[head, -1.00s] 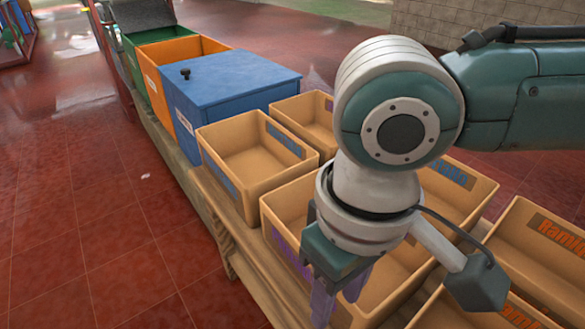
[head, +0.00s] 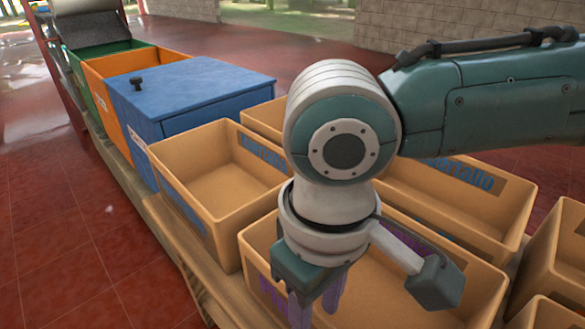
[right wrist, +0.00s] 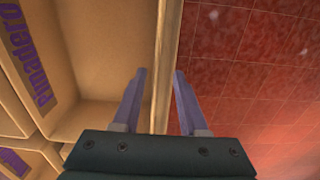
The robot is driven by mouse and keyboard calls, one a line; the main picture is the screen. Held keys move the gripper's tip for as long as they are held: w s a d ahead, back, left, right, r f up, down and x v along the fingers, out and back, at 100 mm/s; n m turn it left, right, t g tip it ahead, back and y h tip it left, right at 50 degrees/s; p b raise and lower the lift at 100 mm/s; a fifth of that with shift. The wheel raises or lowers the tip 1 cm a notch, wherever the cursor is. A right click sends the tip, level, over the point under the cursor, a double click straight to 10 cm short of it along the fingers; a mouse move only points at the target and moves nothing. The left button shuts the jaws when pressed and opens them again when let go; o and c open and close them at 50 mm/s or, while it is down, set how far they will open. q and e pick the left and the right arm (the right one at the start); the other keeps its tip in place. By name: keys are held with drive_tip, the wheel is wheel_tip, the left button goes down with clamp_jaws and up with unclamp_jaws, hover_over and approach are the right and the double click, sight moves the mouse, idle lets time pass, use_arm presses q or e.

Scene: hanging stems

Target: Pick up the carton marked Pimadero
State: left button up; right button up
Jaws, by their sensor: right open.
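The tan carton with purple lettering (head: 375,290) stands at the lower middle of the head view. In the right wrist view a purple label on the carton's inner wall (right wrist: 30,62) reads Pimadero. My right gripper (head: 316,317) points down at the carton's near-left wall. In the right wrist view the right gripper (right wrist: 161,74) is open, its purple fingers apart, with the carton's rim running between them as seen from above. Whether the fingers reach below the rim is unclear. My arm hides part of the carton in the head view. My left gripper is not in view.
A tan carton with blue lettering (head: 215,180) stands left of it, and another (head: 460,195) behind. More tan cartons (head: 560,250) stand at right. A blue box (head: 195,85) and orange and green bins stand further left. Red tiled floor (head: 60,230) lies open in front.

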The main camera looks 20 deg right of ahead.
drive_tip(key=f+b, duration=0.1)
drive_tip(key=f, duration=0.2)
drive_tip(key=f+b, duration=0.2)
drive_tip(key=f, duration=0.1)
drive_tip(key=f+b, duration=0.1)
drive_tip(key=f, duration=0.2)
drive_tip(key=shift+w+d+f, duration=0.1)
drive_tip(key=shift+w+f, duration=0.25)
drive_tip(key=shift+w, duration=0.05)
drive_tip(key=shift+c, duration=0.3)
clamp_jaws()
drive_tip(key=shift+r, duration=0.1)
idle(0.5)
